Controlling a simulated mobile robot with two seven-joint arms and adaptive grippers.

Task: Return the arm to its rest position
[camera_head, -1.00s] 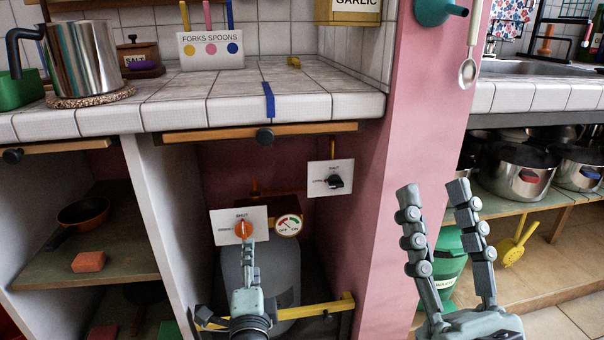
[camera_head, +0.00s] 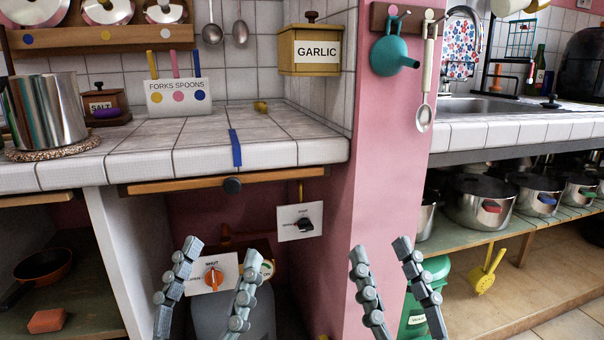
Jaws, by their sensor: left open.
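My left gripper (camera_head: 217,252) is open and empty, its fingers pointing up at the lower middle-left. It appears in front of the cabinet opening under the counter. Between its fingers shows an orange knob (camera_head: 214,279) on a white plate marked SHUT (camera_head: 199,276). The gauge beside the knob is partly hidden behind the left gripper's right finger. My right gripper (camera_head: 380,247) is open and empty, fingers up, in front of the pink pillar (camera_head: 372,160). The wrists of both grippers are below the picture edge.
The tiled counter (camera_head: 180,140) lies above and beyond both grippers. A white plate with a black knob (camera_head: 303,223) is on the cabinet wall. A green bin (camera_head: 417,308) stands behind the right gripper. Steel pots (camera_head: 478,203) line the right shelf. An orange block (camera_head: 47,321) sits at lower left.

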